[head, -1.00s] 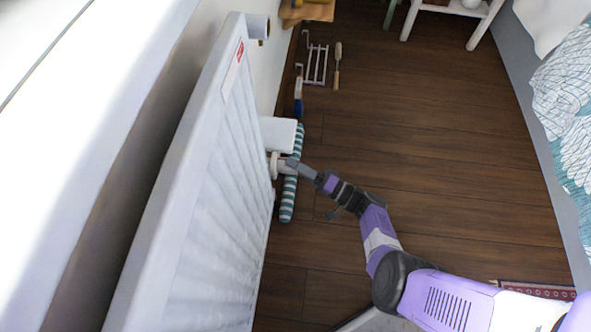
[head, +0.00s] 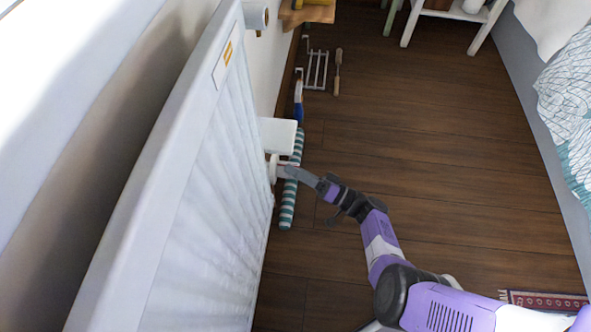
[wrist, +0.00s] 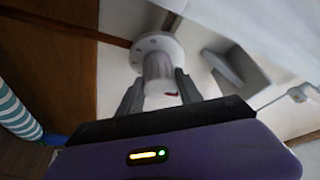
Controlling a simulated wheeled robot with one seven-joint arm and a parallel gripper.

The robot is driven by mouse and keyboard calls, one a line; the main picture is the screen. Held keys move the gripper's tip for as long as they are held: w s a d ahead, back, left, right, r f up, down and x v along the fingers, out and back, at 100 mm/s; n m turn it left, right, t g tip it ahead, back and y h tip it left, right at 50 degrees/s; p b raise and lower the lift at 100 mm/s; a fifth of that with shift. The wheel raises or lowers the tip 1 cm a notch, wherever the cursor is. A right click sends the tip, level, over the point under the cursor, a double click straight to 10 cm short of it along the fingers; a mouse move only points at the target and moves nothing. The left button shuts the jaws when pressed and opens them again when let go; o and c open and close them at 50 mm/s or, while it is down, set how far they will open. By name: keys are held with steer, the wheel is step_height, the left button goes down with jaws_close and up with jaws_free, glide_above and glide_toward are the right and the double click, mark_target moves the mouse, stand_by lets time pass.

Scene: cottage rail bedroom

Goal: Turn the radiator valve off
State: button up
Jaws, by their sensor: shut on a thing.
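The white radiator (head: 205,195) fills the left of the head view. Its white valve knob (head: 273,168) sticks out at the radiator's right end; it also shows in the wrist view (wrist: 158,68), with a round flange behind it and a small red mark. My gripper (head: 287,172) reaches it from the right. In the wrist view my gripper's (wrist: 160,88) two fingers stand on either side of the knob, shut on it. A label plate (head: 228,53) on the radiator shows an orange mark. The finger contact is partly hidden in the head view.
A white box (head: 278,135) sits just above the knob. A striped roll (head: 290,195) lies on the floor by the wall. A wire rack (head: 317,70) and a wooden-handled tool (head: 338,75) lie farther back. A bed (head: 568,100) stands right; the middle floor is clear.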

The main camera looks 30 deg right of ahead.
steer(key=o, duration=1.4)
steer(key=v, duration=0.8)
steer(key=shift+w, duration=0.1)
